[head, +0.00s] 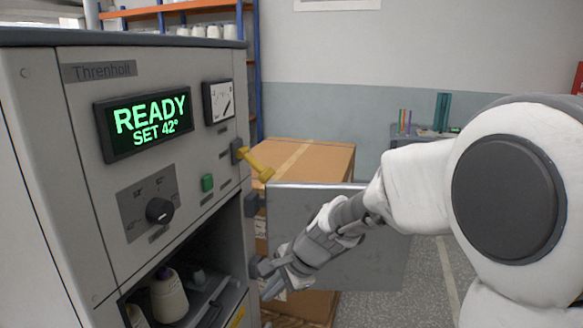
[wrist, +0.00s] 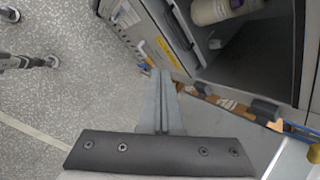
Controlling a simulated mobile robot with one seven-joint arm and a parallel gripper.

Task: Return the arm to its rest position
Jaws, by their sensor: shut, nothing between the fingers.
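My white and grey arm reaches from the right of the head view to the machine's open door. My gripper (head: 272,282) is at the low end of the arm, in front of the door near the edge of the open compartment. In the wrist view the gripper's fingers (wrist: 160,78) are together with nothing between them. Whether the fingertips touch the door or frame is hard to tell.
The grey machine (head: 50,190) stands at left, its display (head: 148,120) reading READY SET 42°. Its metal door (head: 390,258) stands open. A bobbin (head: 170,298) sits inside. Cardboard boxes (head: 325,158) stand behind the door. A table (head: 400,140) stands farther back.

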